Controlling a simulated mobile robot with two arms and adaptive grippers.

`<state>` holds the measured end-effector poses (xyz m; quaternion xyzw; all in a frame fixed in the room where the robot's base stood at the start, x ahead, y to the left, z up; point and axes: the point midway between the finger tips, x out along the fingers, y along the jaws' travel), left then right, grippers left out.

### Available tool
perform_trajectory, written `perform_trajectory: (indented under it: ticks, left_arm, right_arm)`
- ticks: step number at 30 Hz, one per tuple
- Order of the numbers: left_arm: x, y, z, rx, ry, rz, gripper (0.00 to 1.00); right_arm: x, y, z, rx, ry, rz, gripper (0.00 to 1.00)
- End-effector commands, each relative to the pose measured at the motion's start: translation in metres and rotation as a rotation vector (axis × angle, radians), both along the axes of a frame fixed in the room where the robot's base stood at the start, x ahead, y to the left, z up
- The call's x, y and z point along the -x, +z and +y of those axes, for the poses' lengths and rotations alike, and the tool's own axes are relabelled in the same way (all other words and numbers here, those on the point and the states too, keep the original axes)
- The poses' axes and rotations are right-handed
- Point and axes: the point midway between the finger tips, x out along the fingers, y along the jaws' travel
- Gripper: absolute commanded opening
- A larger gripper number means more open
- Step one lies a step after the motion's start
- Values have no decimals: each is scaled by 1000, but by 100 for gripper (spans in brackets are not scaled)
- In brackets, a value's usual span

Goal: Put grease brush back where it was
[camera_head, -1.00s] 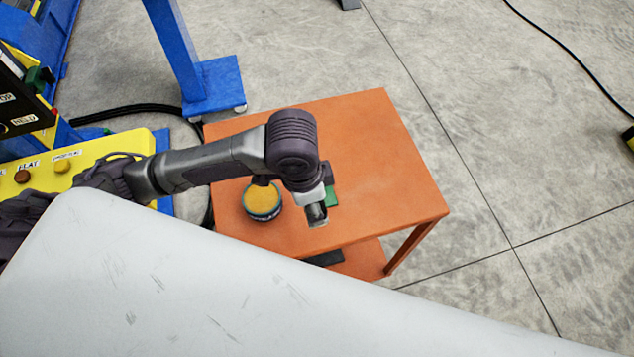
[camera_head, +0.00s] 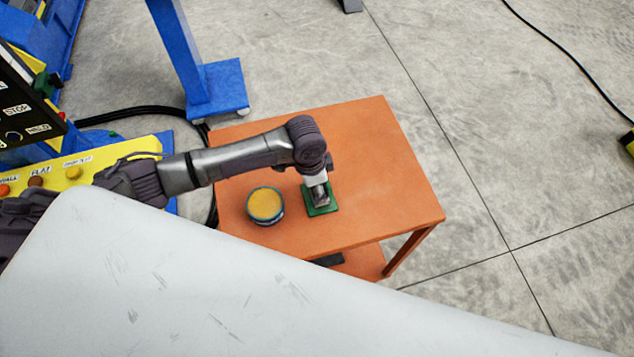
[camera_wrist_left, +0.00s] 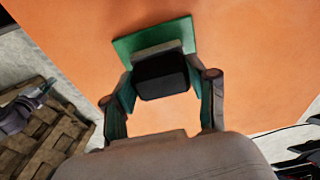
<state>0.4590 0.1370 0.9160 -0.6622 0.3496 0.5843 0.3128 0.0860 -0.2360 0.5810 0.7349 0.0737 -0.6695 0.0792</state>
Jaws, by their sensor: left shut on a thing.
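My left gripper (camera_head: 320,200) is over the small green pad (camera_head: 333,207) on the orange table (camera_head: 385,170), with its fingers pointing down. In the left wrist view its two fingers (camera_wrist_left: 163,100) stand on either side of a dark block-like piece (camera_wrist_left: 160,75), which I take to be the grease brush, seen end-on. The gripper is shut on it. Its lower part is hidden, and I cannot tell whether it touches the pad. The green pad shows just behind it in the wrist view (camera_wrist_left: 150,38). My right gripper is not in view.
A round tin of yellow grease (camera_head: 265,204) stands on the table just left of the pad. The table's right part is clear. A yellow button panel (camera_head: 60,172) and a blue post (camera_head: 180,50) stand left and behind. A dark item (camera_head: 328,260) lies below the tabletop.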

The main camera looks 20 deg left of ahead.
Motion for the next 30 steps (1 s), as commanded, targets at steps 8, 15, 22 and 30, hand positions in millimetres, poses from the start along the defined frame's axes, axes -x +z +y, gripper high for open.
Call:
perform_trajectory:
  ticks: [8,15,22,30]
  left_arm:
    - [0,-2,0,1,-1,-1,30]
    - [0,-2,0,1,-1,-1,83]
    - [0,-2,0,1,-1,-1,83]
    - [1,24,2,2,-2,-4,83]
  right_arm:
    - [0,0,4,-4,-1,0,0]
    - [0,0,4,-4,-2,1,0]
    - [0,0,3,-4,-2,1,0]
    - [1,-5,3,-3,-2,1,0]
